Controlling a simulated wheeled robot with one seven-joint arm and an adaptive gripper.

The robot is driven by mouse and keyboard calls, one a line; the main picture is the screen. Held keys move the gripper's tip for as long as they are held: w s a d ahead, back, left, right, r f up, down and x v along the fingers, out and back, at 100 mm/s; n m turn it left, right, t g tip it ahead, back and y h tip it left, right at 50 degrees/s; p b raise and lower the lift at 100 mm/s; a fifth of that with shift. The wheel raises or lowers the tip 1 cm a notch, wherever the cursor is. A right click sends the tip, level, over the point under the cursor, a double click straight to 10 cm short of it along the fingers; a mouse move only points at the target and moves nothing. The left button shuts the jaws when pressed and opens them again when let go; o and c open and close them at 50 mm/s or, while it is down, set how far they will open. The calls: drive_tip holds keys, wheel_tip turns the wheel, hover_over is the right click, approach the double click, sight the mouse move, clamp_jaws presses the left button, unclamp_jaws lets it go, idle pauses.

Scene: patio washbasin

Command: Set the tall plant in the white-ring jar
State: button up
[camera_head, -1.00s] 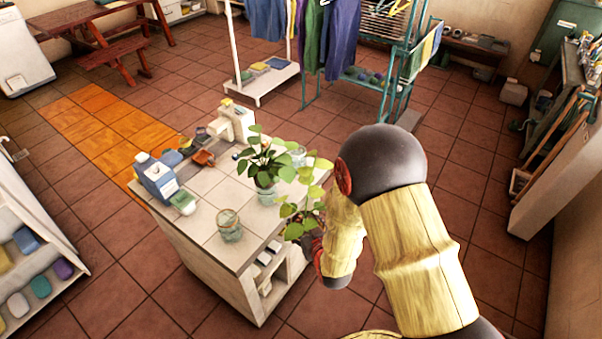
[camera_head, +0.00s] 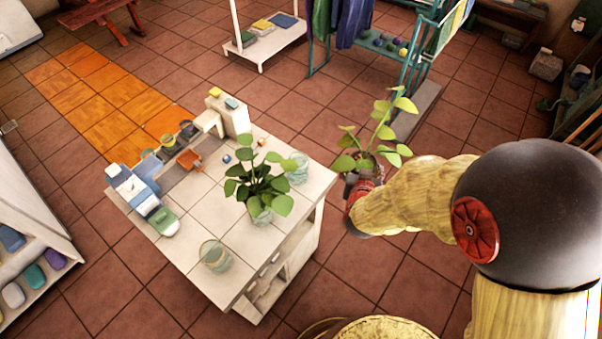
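The tall plant (camera_head: 381,130), with a long stem and light green leaves, is upright beyond the right edge of the counter. My gripper (camera_head: 364,182) is at its base and appears shut on it; the fingers are partly hidden. Three glass jars are on the counter. One jar (camera_head: 215,257) stands empty at the front, with a pale rim. Another jar (camera_head: 297,168) stands at the right rear, near the held plant. A third jar (camera_head: 261,212) holds a bushier plant (camera_head: 259,185). I cannot tell which jar has the white ring.
The tiled counter (camera_head: 194,218) has a blue-and-white box (camera_head: 131,187), a green-and-white item (camera_head: 164,221) and small pots (camera_head: 187,130) along its left and back. A white block tap (camera_head: 230,113) stands at the back. Bare counter lies between the front jar and the bushy plant.

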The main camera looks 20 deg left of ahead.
drive_tip(key=s+a+r+n+y, duration=0.1)
drive_tip(key=s+a+r, duration=0.25)
drive_tip(key=a, duration=0.35)
drive_tip(key=s+a+r, duration=0.3)
drive_tip(key=s+a, duration=0.2)
drive_tip(key=a, duration=0.3)
drive_tip(key=b, duration=0.5)
hover_over(297, 154)
drive_tip(key=s+d, duration=0.1)
drive_tip(key=s, duration=0.2)
wheel_tip(297, 154, down, 12)
drive_tip(key=shift+f, duration=0.25)
drive_tip(key=shift+f+b, duration=0.35)
drive_tip(key=shift+f, duration=0.2)
drive_tip(key=shift+f, duration=0.1)
drive_tip(key=o, duration=1.4)
drive_tip(key=shift+c, duration=0.2)
drive_tip(key=shift+o, duration=0.2)
